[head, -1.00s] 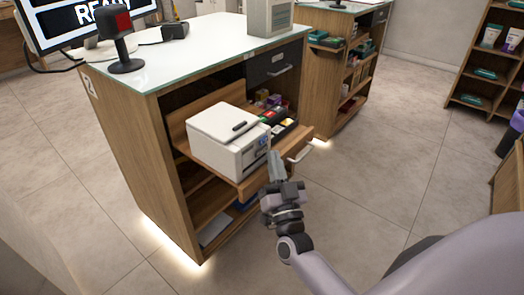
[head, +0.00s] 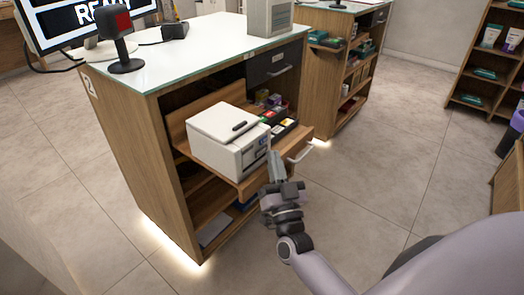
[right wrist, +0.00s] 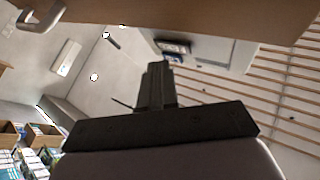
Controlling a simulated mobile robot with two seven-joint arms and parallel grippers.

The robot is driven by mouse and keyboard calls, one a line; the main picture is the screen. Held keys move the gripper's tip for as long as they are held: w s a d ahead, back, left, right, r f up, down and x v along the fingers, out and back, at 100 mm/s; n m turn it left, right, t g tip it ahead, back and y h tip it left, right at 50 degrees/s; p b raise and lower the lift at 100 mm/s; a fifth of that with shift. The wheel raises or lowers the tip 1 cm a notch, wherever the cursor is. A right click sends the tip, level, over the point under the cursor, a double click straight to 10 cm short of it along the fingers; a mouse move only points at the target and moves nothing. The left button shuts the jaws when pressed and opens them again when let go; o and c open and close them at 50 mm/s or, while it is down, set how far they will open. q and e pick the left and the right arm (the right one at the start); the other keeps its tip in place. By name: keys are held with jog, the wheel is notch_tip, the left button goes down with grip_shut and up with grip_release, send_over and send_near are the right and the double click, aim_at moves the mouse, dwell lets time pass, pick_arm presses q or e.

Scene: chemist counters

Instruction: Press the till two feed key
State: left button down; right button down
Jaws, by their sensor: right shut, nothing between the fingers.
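The white printer (head: 228,138) stands on a pulled-out wooden shelf of the counter marked 2 (head: 91,86). A small dark and bluish key panel (head: 264,143) is on its front right side. The feed key itself is too small to make out. My right gripper (head: 273,157) is shut and empty, its fingertips close in front of that panel. I cannot tell whether they touch it. In the right wrist view the shut fingers (right wrist: 156,72) point up toward the printer's pale front (right wrist: 215,47) and dark key panel (right wrist: 172,50). My left gripper is not in view.
The shelf's front edge (head: 262,180) and a drawer handle (head: 301,153) lie close to my right gripper. Small boxes (head: 280,127) sit beside the printer. The glass counter top (head: 200,45) is above, with a screen (head: 90,20) and scanner (head: 122,45). The floor at right is clear.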

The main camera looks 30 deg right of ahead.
jog(key=shift+w+a, duration=0.15)
jog(key=shift+w, duration=0.25)
jog(key=shift+w+a, duration=0.15)
jog(key=shift+w, duration=0.15)
dwell(0.5)
jog(key=shift+s, duration=0.1)
jog(key=shift+s+d+p, duration=0.3)
jog(key=shift+s, duration=0.35)
